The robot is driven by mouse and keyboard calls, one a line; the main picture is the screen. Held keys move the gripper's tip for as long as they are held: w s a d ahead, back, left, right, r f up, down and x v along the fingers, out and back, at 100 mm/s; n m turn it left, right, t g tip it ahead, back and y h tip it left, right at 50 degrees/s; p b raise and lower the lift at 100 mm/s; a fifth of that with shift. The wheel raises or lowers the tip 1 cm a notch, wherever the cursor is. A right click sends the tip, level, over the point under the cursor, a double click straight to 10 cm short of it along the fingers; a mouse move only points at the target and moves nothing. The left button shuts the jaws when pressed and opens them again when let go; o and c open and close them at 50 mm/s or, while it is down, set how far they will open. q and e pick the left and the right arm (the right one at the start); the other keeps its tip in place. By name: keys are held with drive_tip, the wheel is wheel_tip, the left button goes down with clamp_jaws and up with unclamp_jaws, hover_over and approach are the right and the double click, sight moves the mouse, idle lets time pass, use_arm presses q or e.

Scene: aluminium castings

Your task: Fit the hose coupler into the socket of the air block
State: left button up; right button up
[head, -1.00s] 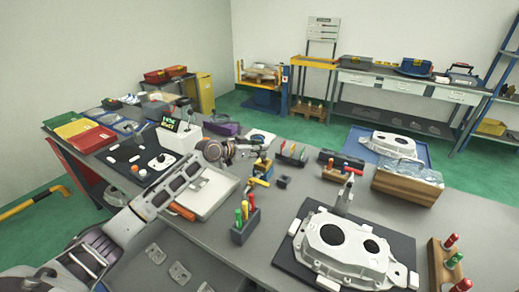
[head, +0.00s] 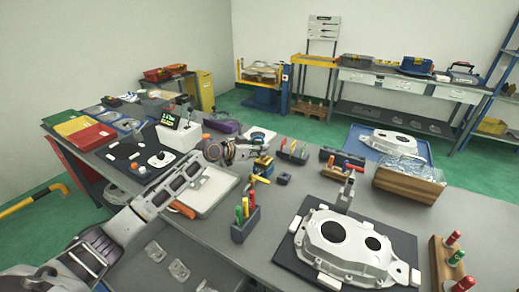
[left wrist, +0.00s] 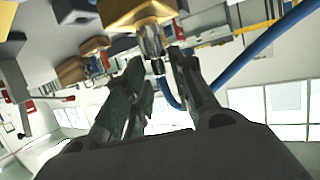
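My left gripper (head: 262,150) is over the bench's middle, close to the yellow-brown air block (head: 262,166). In the left wrist view, the fingers of my left gripper (left wrist: 158,72) close around a small silvery hose coupler (left wrist: 153,42). A blue hose (left wrist: 250,50) curves up from behind the right finger. The coupler's far end meets the underside of the yellow air block (left wrist: 140,10) in this view. The socket is hidden, so I cannot tell how deep the coupler sits. My right gripper is not in view.
A white casting (head: 345,245) lies on a dark mat at the front right. A holder with coloured handles (head: 245,220) stands left of it. A white tray (head: 212,190) lies under my left arm. A wooden block (head: 405,185) stands at the right.

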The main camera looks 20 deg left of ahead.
use_arm(q)
drive_tip(key=o, duration=0.3)
drive_tip(key=shift+o, duration=0.2)
drive_tip(key=v, duration=0.8)
idle(0.6)
drive_tip(key=shift+r, duration=0.1)
idle(0.9)
